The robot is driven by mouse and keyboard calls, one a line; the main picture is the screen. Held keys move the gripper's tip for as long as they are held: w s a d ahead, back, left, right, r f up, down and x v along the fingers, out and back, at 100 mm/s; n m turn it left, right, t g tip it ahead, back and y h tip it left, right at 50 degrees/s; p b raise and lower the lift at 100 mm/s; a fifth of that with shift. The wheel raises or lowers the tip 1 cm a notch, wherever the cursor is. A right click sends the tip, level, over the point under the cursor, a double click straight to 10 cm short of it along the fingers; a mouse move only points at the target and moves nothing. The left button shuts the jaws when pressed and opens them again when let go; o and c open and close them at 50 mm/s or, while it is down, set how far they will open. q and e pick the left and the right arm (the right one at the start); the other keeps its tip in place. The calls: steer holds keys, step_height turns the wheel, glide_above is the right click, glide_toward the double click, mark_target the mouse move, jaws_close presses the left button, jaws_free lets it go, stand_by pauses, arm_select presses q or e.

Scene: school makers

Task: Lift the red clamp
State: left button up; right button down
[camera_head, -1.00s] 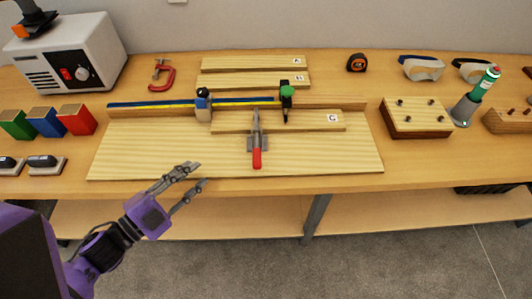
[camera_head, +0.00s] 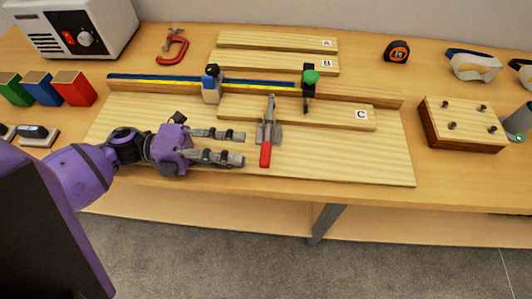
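A toggle clamp with a red handle (camera_head: 265,154) and grey metal body sits at the front edge of the board marked C, its handle pointing toward me. A red C-shaped clamp (camera_head: 184,51) lies at the back left of the table. My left gripper (camera_head: 243,147) is open and empty. Its two fingers point right, with the tips just left of the red handle and apart from it. How high they are above the wooden panel is hard to tell. My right gripper is not in view.
The wide wooden panel (camera_head: 340,160) carries a fence with a blue and yellow strip, a blue-grey stop (camera_head: 211,86) and a green-knobbed stop (camera_head: 309,85). Boards A (camera_head: 270,41) and B (camera_head: 270,60) lie behind. A pegged block (camera_head: 462,125) stands right.

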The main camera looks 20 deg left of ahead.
mark_target(266, 154)
arm_select(q)
steer(key=p+x, duration=0.1)
steer(key=x, duration=0.6)
steer(key=shift+w+d+r, duration=0.1)
steer(key=shift+d+r, duration=0.05)
steer(key=shift+d, duration=0.1)
jaws_close()
